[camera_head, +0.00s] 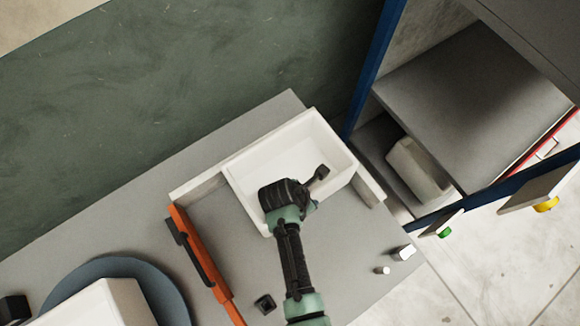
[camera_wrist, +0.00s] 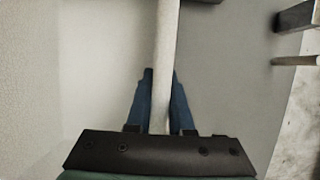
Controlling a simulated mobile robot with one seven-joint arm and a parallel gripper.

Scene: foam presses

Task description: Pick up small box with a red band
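I cannot make out a small box with a red band in either view. In the head view, my gripper (camera_head: 290,200) is over the white open tray (camera_head: 345,150), near its front side. In the wrist view, my two blue fingers (camera_wrist: 163,100) show on either side of a pale narrow bar (camera_wrist: 166,45), which looks like the tray's rim. The bar covers the space between the fingers, so I cannot tell whether they grip it or are apart.
The grey table (camera_head: 125,215) holds an orange bar with a black handle (camera_head: 200,265), a blue plate (camera_head: 165,290) bearing a white block (camera_head: 95,305), a small white-and-black box (camera_head: 403,253) and a small cylinder (camera_head: 382,270). A blue-framed cabinet (camera_head: 370,70) holds a pale block (camera_head: 415,170).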

